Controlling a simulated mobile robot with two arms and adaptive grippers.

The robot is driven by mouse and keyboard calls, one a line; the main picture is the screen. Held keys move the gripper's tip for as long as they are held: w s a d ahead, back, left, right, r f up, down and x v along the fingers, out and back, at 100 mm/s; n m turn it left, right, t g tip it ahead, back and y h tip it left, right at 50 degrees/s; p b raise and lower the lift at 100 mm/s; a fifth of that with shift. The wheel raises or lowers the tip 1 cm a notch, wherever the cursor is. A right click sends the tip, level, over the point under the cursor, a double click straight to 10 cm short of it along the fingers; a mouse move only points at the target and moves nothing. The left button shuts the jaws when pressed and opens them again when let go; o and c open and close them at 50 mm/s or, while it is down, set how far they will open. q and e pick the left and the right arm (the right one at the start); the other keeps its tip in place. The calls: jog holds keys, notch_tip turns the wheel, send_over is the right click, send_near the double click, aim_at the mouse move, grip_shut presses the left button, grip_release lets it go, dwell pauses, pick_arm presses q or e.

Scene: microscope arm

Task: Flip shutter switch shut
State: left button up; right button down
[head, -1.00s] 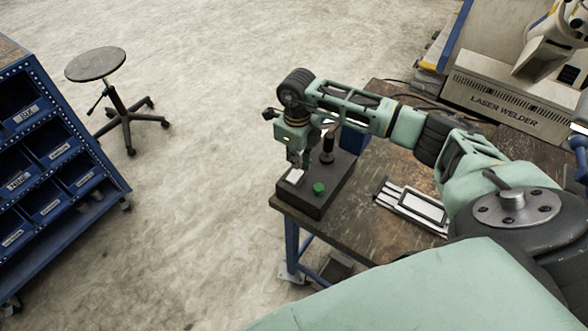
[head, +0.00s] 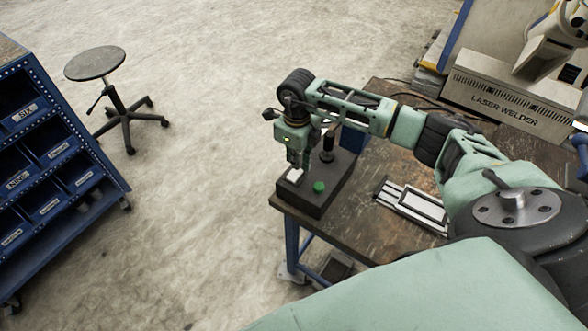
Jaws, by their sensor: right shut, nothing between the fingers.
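A dark control box (head: 330,190) sits on the near left corner of the workbench. On its top are a green button (head: 319,187), a black upright knob or lever (head: 327,150) and a small white switch or plate (head: 294,175) at the left end. My right gripper (head: 298,166) points down over the left end of the box, its fingertips at or just above the white piece. The gripper is shut and empty. I cannot tell whether it touches the white piece, which it partly hides. My left gripper is not in view.
The worn workbench (head: 385,235) holds a white-and-grey framed tray (head: 411,206) to the right of the box. The laser welder (head: 505,98) stands behind at the upper right. A blue bin rack (head: 55,180) and a stool (head: 95,64) stand left. Open floor lies between.

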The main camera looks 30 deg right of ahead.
aim_at(296, 171)
jog(key=shift+f+b, duration=0.95)
jog(key=shift+f, duration=0.2)
dwell(0.4)
jog(key=shift+r, duration=0.1)
jog(key=shift+r+p, duration=0.65)
jog(key=shift+r, duration=0.2)
jog(key=shift+r+p, duration=1.55)
jog(key=shift+r, duration=1.05)
